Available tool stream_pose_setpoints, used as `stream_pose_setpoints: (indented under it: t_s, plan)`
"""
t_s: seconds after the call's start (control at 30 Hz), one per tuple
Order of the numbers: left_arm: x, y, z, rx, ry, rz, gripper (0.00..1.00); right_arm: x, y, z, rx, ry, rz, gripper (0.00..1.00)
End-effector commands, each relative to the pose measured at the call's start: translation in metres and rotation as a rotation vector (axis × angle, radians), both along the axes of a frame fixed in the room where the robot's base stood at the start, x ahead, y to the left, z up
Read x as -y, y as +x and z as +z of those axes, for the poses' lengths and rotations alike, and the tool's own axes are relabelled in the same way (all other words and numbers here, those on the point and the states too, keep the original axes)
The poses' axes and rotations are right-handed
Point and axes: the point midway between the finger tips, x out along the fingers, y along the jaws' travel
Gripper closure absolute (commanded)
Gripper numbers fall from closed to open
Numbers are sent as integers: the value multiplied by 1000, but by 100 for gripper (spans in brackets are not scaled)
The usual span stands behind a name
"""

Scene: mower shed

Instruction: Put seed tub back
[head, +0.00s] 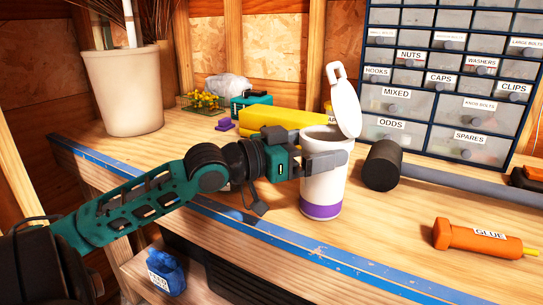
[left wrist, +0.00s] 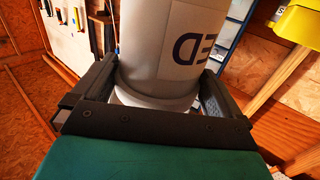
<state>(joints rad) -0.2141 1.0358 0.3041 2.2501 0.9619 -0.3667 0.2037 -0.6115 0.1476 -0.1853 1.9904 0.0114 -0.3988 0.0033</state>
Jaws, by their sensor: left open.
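The seed tub (head: 322,192) is a white cylinder with a purple band at its base. It stands upright on the wooden bench near the front edge, with its handled lid (head: 345,105) tilted open at the rim. My left gripper (head: 320,163) reaches in from the left, with its fingers around the upper part of the tub. In the left wrist view the tub (left wrist: 160,45) sits between the open fingers of the gripper (left wrist: 160,92), with the letters "ED" showing. I cannot tell whether either finger touches it. My right gripper is not in view.
A dark-headed mallet (head: 382,166) lies right of the tub. An orange glue bottle (head: 470,237) lies at the front right. A yellow box (head: 285,122) is behind the tub. A labelled drawer cabinet (head: 440,100) stands at the back. A beige pot (head: 122,92) stands at the left.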

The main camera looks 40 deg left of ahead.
Motion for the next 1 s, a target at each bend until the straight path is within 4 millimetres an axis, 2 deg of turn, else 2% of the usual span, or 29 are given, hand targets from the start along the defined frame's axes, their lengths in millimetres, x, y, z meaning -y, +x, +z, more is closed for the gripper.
stream_pose_setpoints:
  t_s: [0.33,0.8,1.0]
  plan:
    - [-11,-27,-2,-4,2,-1,0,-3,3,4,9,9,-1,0]
    - [-24,-60,-1,-4,1,-1,0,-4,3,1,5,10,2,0]
    - [-31,-74,-3,-3,-3,1,0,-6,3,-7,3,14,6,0]
